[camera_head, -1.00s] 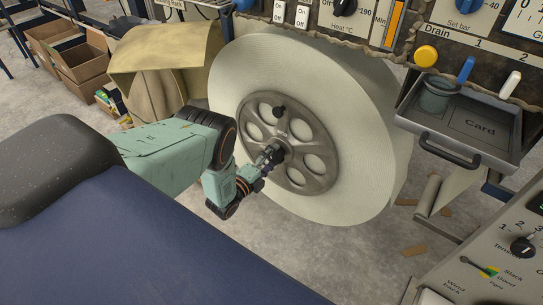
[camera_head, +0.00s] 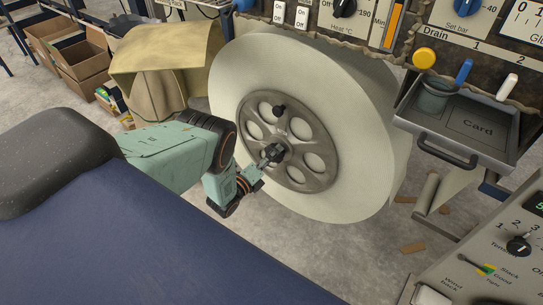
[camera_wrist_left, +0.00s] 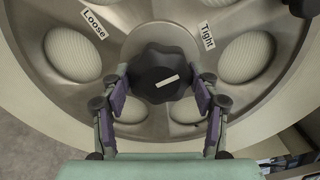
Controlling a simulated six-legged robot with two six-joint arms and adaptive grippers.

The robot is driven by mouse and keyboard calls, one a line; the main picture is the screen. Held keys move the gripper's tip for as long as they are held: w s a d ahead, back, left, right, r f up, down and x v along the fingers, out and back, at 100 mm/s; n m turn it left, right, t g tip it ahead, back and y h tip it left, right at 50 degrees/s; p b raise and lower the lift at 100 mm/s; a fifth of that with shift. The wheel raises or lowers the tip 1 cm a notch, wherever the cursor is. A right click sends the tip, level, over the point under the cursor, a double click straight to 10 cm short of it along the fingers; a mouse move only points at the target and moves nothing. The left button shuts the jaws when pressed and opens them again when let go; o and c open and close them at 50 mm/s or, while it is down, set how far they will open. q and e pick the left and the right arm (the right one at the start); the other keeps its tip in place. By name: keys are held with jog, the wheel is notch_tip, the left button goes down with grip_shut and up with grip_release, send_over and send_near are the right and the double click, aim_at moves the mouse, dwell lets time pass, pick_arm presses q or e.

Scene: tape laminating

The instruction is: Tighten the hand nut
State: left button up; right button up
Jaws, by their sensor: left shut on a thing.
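The hand nut (camera_wrist_left: 160,72) is a black, lobed knob with a small white mark, at the centre of a grey metal hub (camera_wrist_left: 92,20) in the left wrist view. It also shows in the head view (camera_head: 275,151), partly covered by my gripper. My left gripper (camera_wrist_left: 163,88) is shut on the nut, one finger on each side; in the head view (camera_head: 268,160) it reaches the hub from the left. Labels "Loose" (camera_wrist_left: 95,22) and "Tight" (camera_wrist_left: 207,35) sit left and right above the nut. My right gripper is not in view.
The hub carries a large white roll (camera_head: 355,140). A control panel (camera_head: 385,25) hangs over the roll, with a grey tray (camera_head: 490,120) at right. Cardboard boxes (camera_head: 80,60) stand at back left.

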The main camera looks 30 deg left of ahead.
pick_arm(q)
jog(key=shift+a+r, duration=0.1)
jog(key=o, duration=1.1)
jog(key=shift+o, duration=0.2)
jog(key=s, duration=1.2)
jog(key=shift+a, duration=0.4)
jog(key=shift+w, duration=0.1)
jog(key=w, duration=0.8)
jog(key=w+d, duration=0.1)
jog(key=w, duration=0.3)
jog(key=shift+s, duration=0.1)
